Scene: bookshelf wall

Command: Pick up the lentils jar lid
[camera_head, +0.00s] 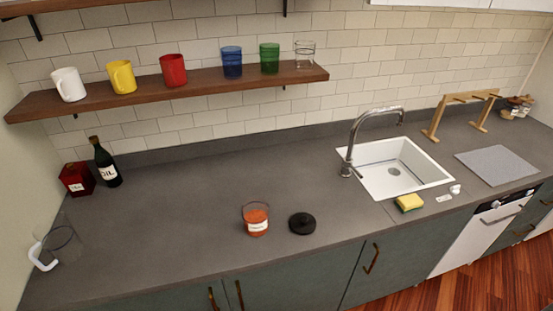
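The lentils jar (256,220) is a small clear jar with orange contents and a white label. It stands upright and uncovered near the front middle of the counter. A round black lid (302,223) with a raised knob lies on the counter just right of the jar, apart from it. Neither of my grippers is in view.
A wooden shelf (180,87) with mugs and glasses hangs above the counter (190,220). A dark oil bottle (105,162), a red tin (77,179) and a clear pitcher (61,246) stand left. The sink (430,177), tap (350,150) and sponge (409,203) are right.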

